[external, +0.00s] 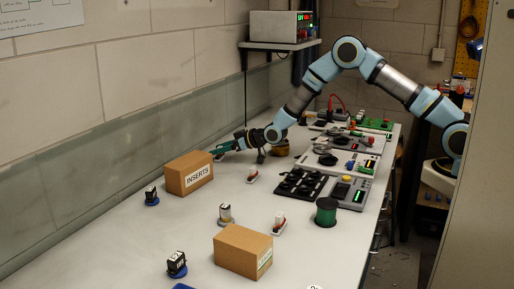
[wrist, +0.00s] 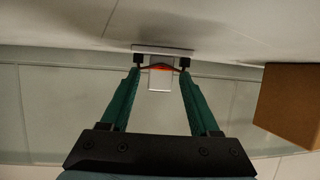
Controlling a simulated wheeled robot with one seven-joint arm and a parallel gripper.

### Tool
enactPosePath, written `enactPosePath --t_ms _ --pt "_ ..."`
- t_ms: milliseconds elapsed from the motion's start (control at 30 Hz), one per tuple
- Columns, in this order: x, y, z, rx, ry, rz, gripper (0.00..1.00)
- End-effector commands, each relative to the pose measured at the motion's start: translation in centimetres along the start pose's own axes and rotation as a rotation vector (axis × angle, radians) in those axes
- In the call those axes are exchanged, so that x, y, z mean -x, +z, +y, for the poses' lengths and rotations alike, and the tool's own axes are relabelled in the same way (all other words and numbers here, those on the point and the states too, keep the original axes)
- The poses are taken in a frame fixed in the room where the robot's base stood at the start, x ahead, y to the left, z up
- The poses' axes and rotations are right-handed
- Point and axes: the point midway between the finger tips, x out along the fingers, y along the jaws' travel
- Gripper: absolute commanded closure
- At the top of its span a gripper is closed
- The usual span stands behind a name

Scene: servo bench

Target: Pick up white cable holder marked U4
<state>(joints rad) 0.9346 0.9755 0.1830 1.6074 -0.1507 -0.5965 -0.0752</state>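My gripper (external: 217,152) is low over the far side of the bench, near the wall, reaching left. In the wrist view my gripper (wrist: 162,62) has its two green fingers apart. A white holder (wrist: 159,80) with an orange-red strip lies between the fingertips, with a gap visible on each side of its white body. It appears as a small white piece (external: 219,158) just below the fingertips in the external view. No U4 mark is readable. Two other white holders with red parts stand on the bench, one near the middle (external: 252,175) and one nearer the front (external: 279,221).
A brown INSERTS box (external: 188,174) stands left of and nearer than my gripper; it shows at the right in the wrist view (wrist: 290,105). Another brown box (external: 242,251), a green spool (external: 326,211) and a black tray (external: 300,185) stand nearer or right. The wall is close behind.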

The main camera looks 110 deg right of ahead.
Motion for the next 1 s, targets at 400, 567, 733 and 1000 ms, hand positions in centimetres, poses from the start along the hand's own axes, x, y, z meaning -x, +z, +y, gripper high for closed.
enactPosePath --t_ms 400,567,733,1000 --pt "0.03 -0.01 0.02 0.000 0.000 0.000 0.86" --pt "0.03 -0.02 0.02 0.000 0.000 0.000 1.00" --pt "0.03 -0.01 0.03 0.000 0.000 0.000 1.00" --pt "0.13 -0.34 0.03 0.000 0.000 0.001 1.00"
